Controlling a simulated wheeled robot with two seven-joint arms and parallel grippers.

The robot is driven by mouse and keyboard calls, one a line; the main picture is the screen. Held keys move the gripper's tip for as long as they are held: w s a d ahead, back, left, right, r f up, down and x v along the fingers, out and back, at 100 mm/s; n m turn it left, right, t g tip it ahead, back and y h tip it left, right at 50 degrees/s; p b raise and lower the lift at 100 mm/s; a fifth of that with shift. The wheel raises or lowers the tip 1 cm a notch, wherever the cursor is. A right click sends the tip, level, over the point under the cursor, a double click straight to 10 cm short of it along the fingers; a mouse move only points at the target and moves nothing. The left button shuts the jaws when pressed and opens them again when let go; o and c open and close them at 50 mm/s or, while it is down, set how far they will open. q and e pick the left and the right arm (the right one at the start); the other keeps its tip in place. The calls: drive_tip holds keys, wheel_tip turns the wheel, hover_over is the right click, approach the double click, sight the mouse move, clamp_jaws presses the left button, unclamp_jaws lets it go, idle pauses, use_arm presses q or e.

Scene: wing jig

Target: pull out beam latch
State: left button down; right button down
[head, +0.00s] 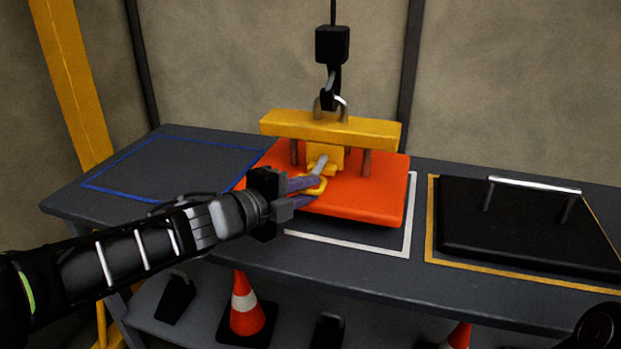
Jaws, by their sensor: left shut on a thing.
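The yellow lifting beam (370,132) hangs level from a black hook (330,92) through a metal shackle. Its two grey posts reach down to an orange panel (375,190). The beam latch shows as a yellow block with a grey pin (319,163) and a yellow pull handle (315,186) at its front end. My left gripper (304,190) comes in from the left and is shut on the yellow handle. Its fingers hide part of the handle.
The orange panel is over a white-outlined area (411,215) of the dark table (300,255). A black plate with a handle (520,230) lies in a yellow outline at the right. A blue-outlined area (170,165) at the left is empty. An orange cone (245,305) stands below.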

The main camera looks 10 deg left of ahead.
use_arm(q)
drive_tip(key=shift+s+f, duration=0.35)
drive_tip(key=shift+f, duration=0.1)
drive_tip(key=c, duration=1.5)
unclamp_jaws()
drive_tip(key=shift+r, duration=0.1)
drive_tip(key=shift+r, duration=0.15)
